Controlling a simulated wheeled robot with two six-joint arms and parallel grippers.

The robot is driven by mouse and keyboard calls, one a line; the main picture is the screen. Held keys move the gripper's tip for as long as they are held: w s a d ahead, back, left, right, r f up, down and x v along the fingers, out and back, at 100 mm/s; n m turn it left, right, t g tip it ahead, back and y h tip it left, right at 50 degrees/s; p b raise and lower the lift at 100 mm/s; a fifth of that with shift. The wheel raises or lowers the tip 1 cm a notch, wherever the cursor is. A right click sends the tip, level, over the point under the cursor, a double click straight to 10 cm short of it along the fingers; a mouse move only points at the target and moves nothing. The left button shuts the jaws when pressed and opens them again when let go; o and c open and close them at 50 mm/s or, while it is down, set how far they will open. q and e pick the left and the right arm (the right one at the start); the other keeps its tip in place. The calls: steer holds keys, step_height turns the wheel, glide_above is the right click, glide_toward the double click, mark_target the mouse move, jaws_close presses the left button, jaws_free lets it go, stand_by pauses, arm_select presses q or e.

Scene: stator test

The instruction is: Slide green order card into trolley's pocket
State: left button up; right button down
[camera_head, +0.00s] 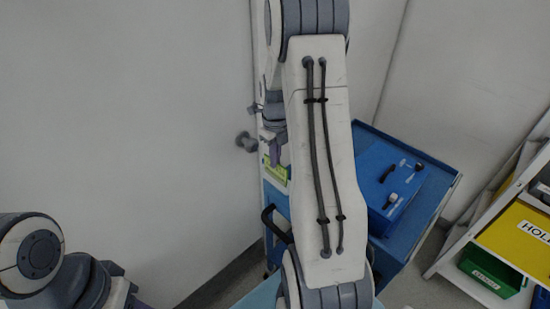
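A green card (275,172) with a pale lower part shows left of my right forearm, which hides some of it. My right gripper (275,153) is just above the card, its fingers pointing down at the card's top edge. The forearm partly covers the gripper, so I cannot tell whether its fingers grip the card. The blue trolley (433,207) stands behind and right of the forearm, with a black handle (274,222) at its left. I cannot make out its pocket. My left arm shows at the bottom left; its gripper is out of view.
A blue box (372,165) with small black and white parts on it sits on the trolley. A bare wall fills the left.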

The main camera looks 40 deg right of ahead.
steer(key=shift+f+b, duration=0.4)
steer(key=shift+f, duration=0.35)
steer(key=shift+f, duration=0.1)
steer(key=c, duration=1)
jaws_free()
step_height(320, 180, up, 11)
steer(key=shift+f+b, duration=0.2)
steer(key=shift+b, duration=0.65)
